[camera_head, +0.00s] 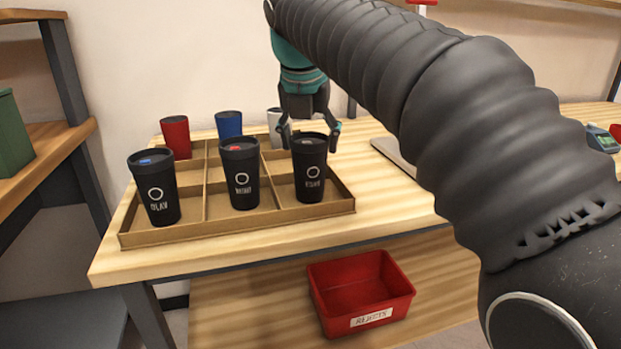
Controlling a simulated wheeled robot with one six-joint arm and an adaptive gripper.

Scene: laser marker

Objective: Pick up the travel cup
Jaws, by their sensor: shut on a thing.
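My gripper (311,134) points down over the front right black travel cup (310,178). Its fingers sit on either side of the lid and are shut on that cup. The cup is upright in the front right compartment of the cardboard tray (238,232); I cannot tell whether its base touches the tray floor. Two more black cups, one with a blue mark on its lid (157,190) and one with a red mark (240,178), stand in the front compartments. A red cup (176,138), a blue cup (229,124) and a partly hidden white cup (273,126) stand behind.
The tray rests on a wooden table (405,215). A flat grey object (389,152) lies right of the tray, partly behind my arm. A red bin labelled rejects (361,292) is below the table's front edge. A shelf with a green object (12,135) stands at left.

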